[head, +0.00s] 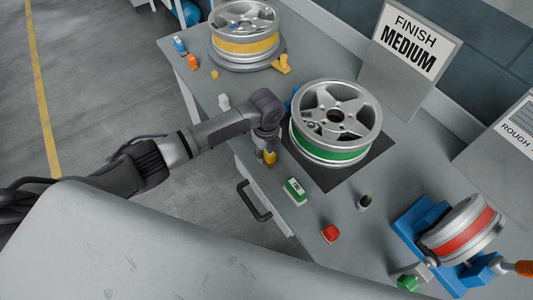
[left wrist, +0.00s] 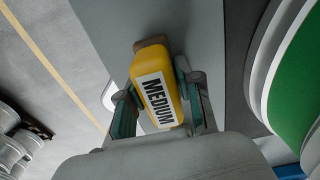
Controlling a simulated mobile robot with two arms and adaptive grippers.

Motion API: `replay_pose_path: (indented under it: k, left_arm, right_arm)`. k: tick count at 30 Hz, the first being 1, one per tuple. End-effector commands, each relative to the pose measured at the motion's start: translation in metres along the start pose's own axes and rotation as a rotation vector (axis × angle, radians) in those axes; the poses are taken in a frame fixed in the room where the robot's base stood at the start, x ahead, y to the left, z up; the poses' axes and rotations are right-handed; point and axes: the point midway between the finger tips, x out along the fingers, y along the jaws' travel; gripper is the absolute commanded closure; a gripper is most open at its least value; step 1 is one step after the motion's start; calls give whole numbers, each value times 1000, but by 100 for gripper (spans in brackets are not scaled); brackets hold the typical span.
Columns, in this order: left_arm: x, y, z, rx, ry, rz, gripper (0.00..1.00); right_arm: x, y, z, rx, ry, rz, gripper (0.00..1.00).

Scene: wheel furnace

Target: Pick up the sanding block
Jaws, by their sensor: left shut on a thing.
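The yellow sanding block (left wrist: 152,80) has a white label reading MEDIUM and a brown face at its far end in the left wrist view. My left gripper (left wrist: 160,98) is shut on it, one finger on each side. In the head view the yellow block (head: 270,157) shows below my left gripper (head: 267,146), near the front edge of the bench, left of the wheel with the green band. I cannot tell whether the block touches the bench. My right gripper is not in view.
The green-banded wheel (head: 335,122) lies on a dark mat beside the gripper. A green-and-white block (head: 295,191), a red block (head: 330,233) and a small dark cup (head: 364,203) stand along the front.

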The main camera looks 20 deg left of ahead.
Motion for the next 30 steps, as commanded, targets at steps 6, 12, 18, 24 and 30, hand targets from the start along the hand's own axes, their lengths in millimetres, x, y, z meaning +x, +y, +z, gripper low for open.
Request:
replay_pose_path:
  k: [6, 12, 18, 24, 30]
  left_arm:
    - [-32, -2, 1, 2, -2, -7, 100]
    - [-58, -14, -42, 7, 1, -7, 100]
    - [-83, -25, -82, 5, 2, -6, 100]
    - [-99, -31, -106, 2, 1, -4, 100]
    - [-103, -33, -112, 0, 0, -1, 100]
  right_arm:
    - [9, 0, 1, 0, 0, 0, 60]
    - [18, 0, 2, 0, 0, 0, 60]
    - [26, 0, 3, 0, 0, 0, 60]
    - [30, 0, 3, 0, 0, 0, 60]
    - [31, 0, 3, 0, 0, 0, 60]
